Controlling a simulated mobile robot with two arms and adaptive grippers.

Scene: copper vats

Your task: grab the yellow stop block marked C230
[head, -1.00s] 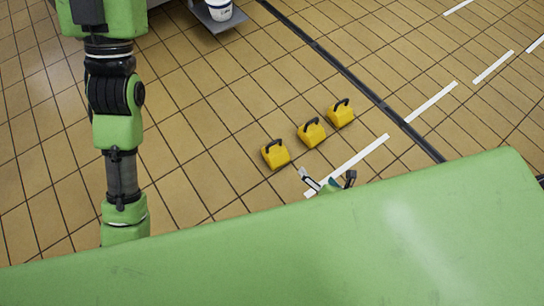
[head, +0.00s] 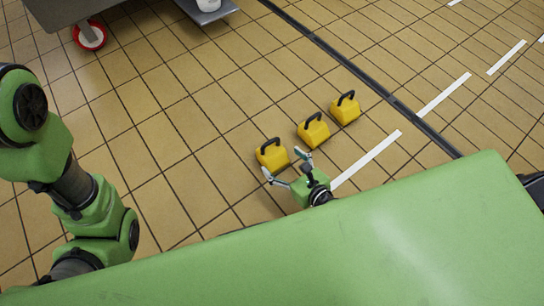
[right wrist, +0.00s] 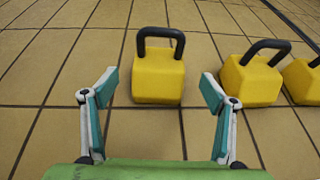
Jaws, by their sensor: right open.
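Three yellow stop blocks with black top handles stand in a slanting row on the tiled floor: the near-left block (head: 271,156), the middle block (head: 313,133) and the far-right block (head: 346,111). No C230 marking is readable on any. My right gripper (head: 285,163) is open and empty, low by the near-left block. In the right wrist view this block (right wrist: 158,80) shows upright between the two spread fingers, slightly beyond them; contact cannot be seen. The other two (right wrist: 252,78) (right wrist: 304,80) stand right of the fingers. My left gripper is out of view.
A white dashed line (head: 366,160) and a dark floor strip (head: 360,73) run past the blocks. A grey cart with a red-rimmed wheel (head: 90,36) and a low platform (head: 207,12) are at the top left. Floor left of the blocks is clear.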

